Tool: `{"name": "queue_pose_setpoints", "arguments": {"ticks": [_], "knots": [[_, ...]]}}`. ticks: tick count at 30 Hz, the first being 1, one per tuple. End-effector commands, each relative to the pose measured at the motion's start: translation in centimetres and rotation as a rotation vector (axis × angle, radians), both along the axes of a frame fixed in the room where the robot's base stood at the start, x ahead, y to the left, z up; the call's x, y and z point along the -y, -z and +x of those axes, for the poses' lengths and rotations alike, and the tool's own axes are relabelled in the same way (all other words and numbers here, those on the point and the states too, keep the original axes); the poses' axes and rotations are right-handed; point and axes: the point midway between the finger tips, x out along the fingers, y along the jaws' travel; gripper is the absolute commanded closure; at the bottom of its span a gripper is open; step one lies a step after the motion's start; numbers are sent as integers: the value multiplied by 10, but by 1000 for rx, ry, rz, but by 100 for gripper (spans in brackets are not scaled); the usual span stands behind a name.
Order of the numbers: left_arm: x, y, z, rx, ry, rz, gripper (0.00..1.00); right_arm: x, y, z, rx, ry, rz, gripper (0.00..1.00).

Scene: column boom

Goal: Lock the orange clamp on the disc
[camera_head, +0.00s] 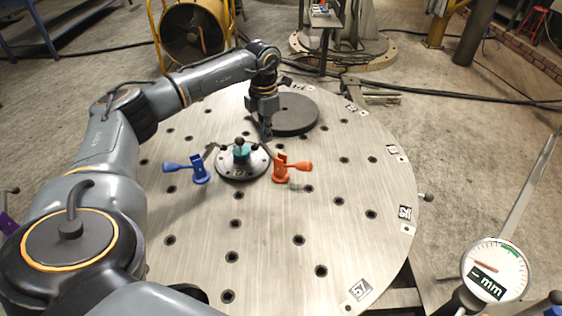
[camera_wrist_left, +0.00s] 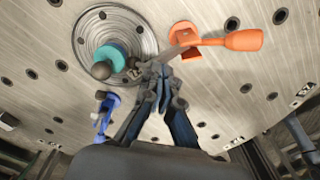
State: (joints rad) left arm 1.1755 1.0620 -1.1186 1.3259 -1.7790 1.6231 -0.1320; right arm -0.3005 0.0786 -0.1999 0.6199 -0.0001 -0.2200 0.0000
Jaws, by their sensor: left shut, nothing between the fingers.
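The orange clamp (camera_head: 281,174) stands on the round metal table, just right of the small grey disc (camera_head: 232,174). Its orange handle (camera_head: 302,166) sticks out to the right. The disc carries a teal hub and a dark ball knob. My left gripper (camera_head: 266,136) points down behind the clamp and disc, shut and empty. In the left wrist view the closed fingertips (camera_wrist_left: 160,74) are close to the grey arm (camera_wrist_left: 172,53) of the orange clamp (camera_wrist_left: 186,36); I cannot tell whether they touch. The disc (camera_wrist_left: 136,37) is beside them. My right gripper is not in view.
A blue clamp (camera_head: 200,170) stands left of the disc, its handle pointing left. A larger dark disc (camera_head: 298,112) lies behind my left gripper. A dial gauge (camera_head: 494,268) is at the lower right. The table's front and right parts (camera_head: 350,205) are clear.

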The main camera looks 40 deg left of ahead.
Motion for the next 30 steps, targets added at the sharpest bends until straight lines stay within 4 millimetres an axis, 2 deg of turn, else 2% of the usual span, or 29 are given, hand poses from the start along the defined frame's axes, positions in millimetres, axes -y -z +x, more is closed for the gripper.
{"name": "queue_pose_setpoints", "arguments": {"ticks": [10,30], "knots": [[-1,3,0,0,0,0,100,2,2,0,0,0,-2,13],[-5,27,-1,-2,-1,1,100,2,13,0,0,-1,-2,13]]}}
